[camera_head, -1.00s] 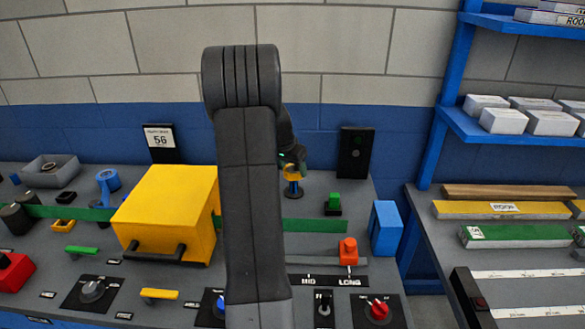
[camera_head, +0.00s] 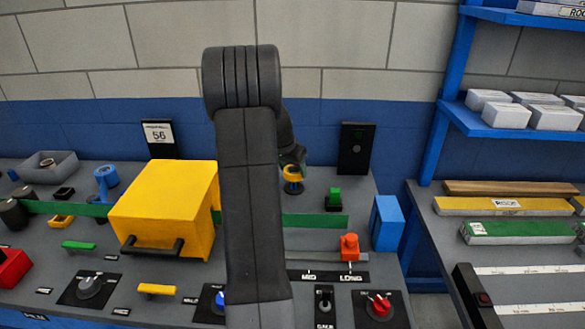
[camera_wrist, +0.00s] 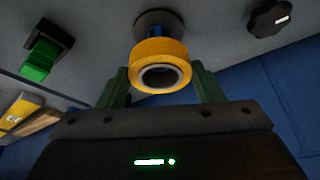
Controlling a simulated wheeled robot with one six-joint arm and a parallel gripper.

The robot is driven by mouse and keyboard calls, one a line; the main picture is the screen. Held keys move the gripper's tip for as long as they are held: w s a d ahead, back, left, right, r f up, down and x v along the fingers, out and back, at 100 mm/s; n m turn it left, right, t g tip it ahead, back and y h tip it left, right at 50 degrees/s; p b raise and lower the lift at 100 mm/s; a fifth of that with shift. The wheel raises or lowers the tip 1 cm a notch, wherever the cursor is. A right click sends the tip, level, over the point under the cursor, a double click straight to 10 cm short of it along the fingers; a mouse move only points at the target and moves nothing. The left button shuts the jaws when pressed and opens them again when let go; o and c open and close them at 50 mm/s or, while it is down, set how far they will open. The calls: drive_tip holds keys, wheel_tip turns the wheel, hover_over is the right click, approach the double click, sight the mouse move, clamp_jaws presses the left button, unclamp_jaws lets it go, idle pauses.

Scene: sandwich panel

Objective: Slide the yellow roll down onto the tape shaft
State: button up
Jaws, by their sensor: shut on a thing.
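The yellow roll (camera_head: 292,174) is at the tape shaft (camera_head: 292,189), right of my arm in the head view. In the wrist view the yellow roll (camera_wrist: 160,57) sits between the green fingers of my gripper (camera_wrist: 161,78), which is shut on it. The blue tape shaft (camera_wrist: 155,33) shows beyond the roll, rising from a round dark base. The roll looks in line with the shaft, with some blue still showing between roll and base. The inside of the roll's hole is dark, so I cannot tell how far the shaft reaches in. My arm hides part of the gripper in the head view.
A yellow box (camera_head: 165,210) with a black handle stands left of my arm. A green button (camera_head: 334,197), an orange knob (camera_head: 349,246) and a blue block (camera_head: 386,225) are to the right. A black panel (camera_head: 355,148) stands behind.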

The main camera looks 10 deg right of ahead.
sight(292, 178)
drive_tip(key=shift+f, duration=0.1)
drive_tip(key=shift+f+b, duration=1.85)
drive_tip(key=shift+f, duration=0.15)
drive_tip(key=o, duration=1.1)
drive_tip(key=shift+r, duration=0.1)
drive_tip(key=shift+r+p, duration=3)
drive_tip(key=shift+r, duration=1.8)
drive_tip(key=shift+f, duration=0.15)
